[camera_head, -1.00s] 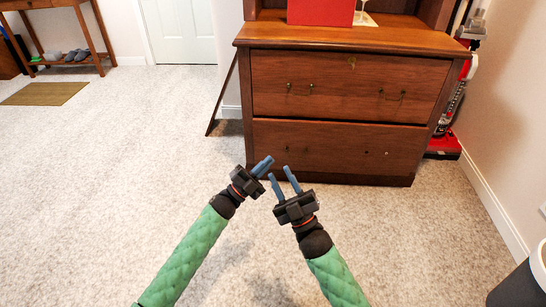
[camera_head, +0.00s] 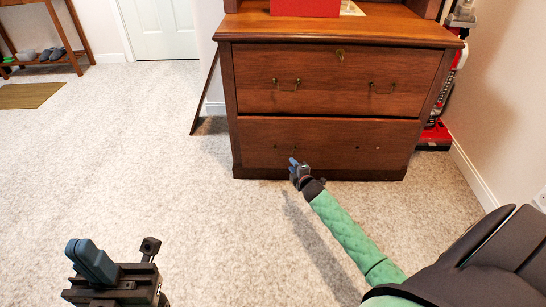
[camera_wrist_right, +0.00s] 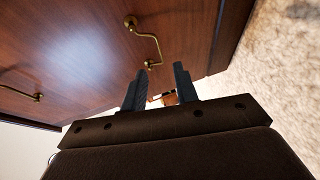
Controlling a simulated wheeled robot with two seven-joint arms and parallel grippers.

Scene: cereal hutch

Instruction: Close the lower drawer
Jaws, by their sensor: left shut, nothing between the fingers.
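The lower drawer (camera_head: 325,135) is the lower wooden front of the brown hutch, below the upper drawer (camera_head: 335,75). It looks about flush with the cabinet; I cannot tell whether a small gap remains. My right gripper (camera_head: 293,163) is low in front of its left part, partly covering that area. In the right wrist view, my right gripper (camera_wrist_right: 160,75) has its fingers apart with nothing held, beside a wooden front with a brass handle (camera_wrist_right: 150,42). Whether the fingers touch the wood is unclear. My left gripper (camera_head: 88,260) is shut and empty at lower left, far from the drawer.
A red box (camera_head: 305,7) stands on the hutch top (camera_head: 340,28). A red vacuum cleaner (camera_head: 436,134) stands right of the hutch by the wall. A thin dark board (camera_head: 205,95) leans at its left side. The carpet (camera_head: 140,160) at left is clear.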

